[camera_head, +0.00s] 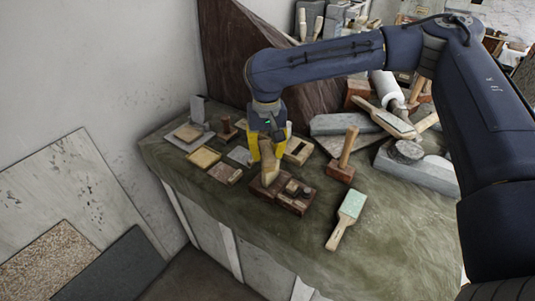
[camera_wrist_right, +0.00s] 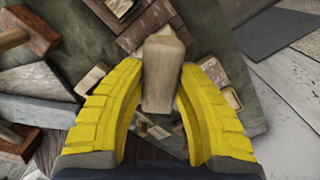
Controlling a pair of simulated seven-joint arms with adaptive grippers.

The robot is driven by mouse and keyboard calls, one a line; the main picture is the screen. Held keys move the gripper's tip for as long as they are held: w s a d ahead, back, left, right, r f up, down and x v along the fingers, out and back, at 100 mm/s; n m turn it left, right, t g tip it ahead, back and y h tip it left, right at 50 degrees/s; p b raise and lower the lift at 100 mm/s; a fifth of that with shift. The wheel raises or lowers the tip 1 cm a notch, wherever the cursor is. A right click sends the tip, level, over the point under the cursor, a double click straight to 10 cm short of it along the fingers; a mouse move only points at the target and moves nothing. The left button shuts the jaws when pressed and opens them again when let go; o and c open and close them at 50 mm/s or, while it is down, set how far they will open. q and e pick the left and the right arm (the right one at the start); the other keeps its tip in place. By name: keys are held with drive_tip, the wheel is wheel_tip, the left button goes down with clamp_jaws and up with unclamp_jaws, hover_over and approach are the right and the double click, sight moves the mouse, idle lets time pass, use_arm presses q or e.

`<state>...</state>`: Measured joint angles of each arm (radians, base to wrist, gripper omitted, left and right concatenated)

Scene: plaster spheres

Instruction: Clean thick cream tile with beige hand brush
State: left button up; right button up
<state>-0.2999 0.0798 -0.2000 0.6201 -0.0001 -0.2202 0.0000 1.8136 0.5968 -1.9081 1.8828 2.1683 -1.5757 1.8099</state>
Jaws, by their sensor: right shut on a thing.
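My right gripper (camera_head: 268,155) has its yellow fingers shut on a beige hand brush (camera_head: 269,168), a pale wooden block held above a dark wooden box. The right wrist view shows the same brush (camera_wrist_right: 162,75) between the yellow fingers (camera_wrist_right: 165,66). Its bristle side cannot be made out. A cream tile (camera_head: 204,157), which looks like the thick one, lies flat on the green-draped table, left of the gripper and apart from it. My left gripper is not in view.
The dark wooden box (camera_head: 294,205) holds small items just below the gripper. Other small tiles (camera_head: 225,173) lie near the cream tile. The table's front right is clear.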

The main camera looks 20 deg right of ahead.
sight(270, 160)
drive_tip(key=shift+s, duration=0.1)
drive_tip(key=shift+s+a, duration=0.2)
drive_tip(key=shift+s, duration=1.9)
drive_tip(key=shift+w+d+r, duration=0.1)
drive_tip(key=shift+w+r, duration=0.25)
drive_tip(key=shift+w, duration=0.2)
drive_tip(key=shift+w+r, duration=0.3)
drive_tip(key=shift+w, duration=0.25)
drive_tip(key=shift+r, duration=1.25)
drive_tip(key=shift+r, duration=0.1)
drive_tip(key=shift+r, duration=1.9)
